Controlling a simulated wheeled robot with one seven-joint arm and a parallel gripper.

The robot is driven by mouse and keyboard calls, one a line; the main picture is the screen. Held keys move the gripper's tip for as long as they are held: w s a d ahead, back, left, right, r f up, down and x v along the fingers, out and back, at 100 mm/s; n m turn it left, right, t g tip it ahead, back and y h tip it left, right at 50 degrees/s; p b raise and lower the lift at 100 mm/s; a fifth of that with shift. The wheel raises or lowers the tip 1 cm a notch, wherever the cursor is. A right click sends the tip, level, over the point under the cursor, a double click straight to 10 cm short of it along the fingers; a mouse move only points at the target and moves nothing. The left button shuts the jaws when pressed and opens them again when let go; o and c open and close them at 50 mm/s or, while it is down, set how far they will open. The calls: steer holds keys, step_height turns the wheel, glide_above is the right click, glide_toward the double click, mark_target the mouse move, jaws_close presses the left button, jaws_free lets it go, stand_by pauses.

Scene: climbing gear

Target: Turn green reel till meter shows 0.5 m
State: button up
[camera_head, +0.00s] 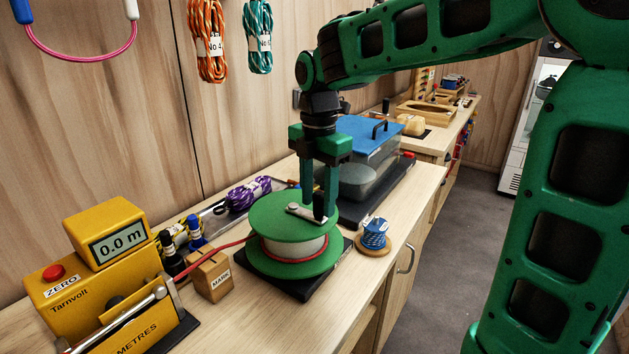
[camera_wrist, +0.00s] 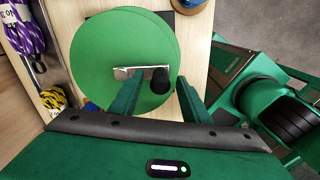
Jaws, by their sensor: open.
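The green reel (camera_head: 265,217) stands flat on a dark base on the bench, with a red cord wound on its pale core. A silver crank arm (camera_head: 300,211) with a black knob (camera_head: 320,207) sits on its top flange. In the wrist view the knob (camera_wrist: 160,80) is upright on the green disc (camera_wrist: 115,55). My gripper (camera_head: 319,212) is open above the reel, its fingers pointing down on either side of the knob. I cannot tell whether they touch it. The yellow meter (camera_head: 118,235) at left reads 0.0 m, and the red cord runs to it.
A wooden block marked MARK (camera_head: 210,276) stands left of the reel. A small blue spool (camera_head: 374,236) sits close on its right. A clear box with a blue lid (camera_head: 365,140) and a purple rope bundle (camera_head: 248,192) lie behind. Bottles (camera_head: 170,255) stand by the meter.

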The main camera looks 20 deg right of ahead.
steer(key=shift+f, duration=0.8)
jaws_close()
steer(key=shift+a, duration=0.1)
